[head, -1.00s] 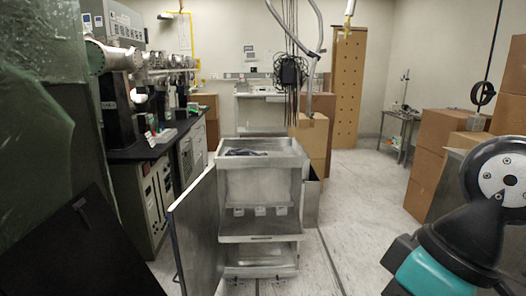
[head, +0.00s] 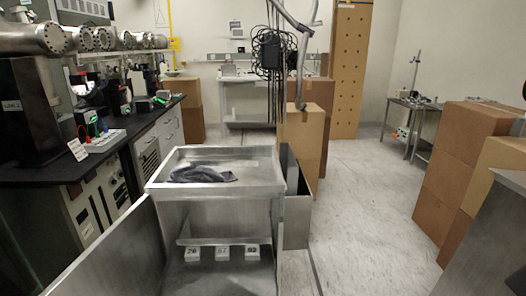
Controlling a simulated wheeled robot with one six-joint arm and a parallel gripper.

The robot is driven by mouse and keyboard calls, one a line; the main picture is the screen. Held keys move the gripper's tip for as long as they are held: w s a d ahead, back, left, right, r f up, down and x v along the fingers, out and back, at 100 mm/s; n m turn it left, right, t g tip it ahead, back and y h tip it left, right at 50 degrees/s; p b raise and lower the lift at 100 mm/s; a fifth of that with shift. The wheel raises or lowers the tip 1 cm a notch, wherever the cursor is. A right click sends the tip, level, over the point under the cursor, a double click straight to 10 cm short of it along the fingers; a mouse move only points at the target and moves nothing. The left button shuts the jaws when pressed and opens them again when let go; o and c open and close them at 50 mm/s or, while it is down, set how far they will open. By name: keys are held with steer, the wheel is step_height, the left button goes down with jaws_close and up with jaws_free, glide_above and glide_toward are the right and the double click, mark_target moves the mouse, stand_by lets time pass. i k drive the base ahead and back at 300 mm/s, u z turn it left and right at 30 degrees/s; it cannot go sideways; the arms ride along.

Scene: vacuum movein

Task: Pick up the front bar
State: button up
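A metal cart (head: 216,205) stands close in front of me, with its open door at the left. A narrow horizontal metal strip (head: 222,241) crosses its open front above the labelled white blocks; I cannot tell if this is the front bar. A dark crumpled cloth-like item (head: 202,174) lies in the cart's top tray (head: 253,188). My gripper is not in view.
A dark lab bench (head: 120,145) with equipment runs along the left. Cardboard boxes stand behind the cart (head: 300,140) and at the right (head: 447,175). The open door (head: 105,258) juts toward me. Clear floor (head: 365,215) lies right of the cart.

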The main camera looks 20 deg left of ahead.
mark_target(205, 163)
steer(key=u, duration=0.3)
steer(key=i, duration=1.5)
steer(key=u, duration=1.1)
steer(key=i, duration=0.7)
steer(key=u, duration=0.45)
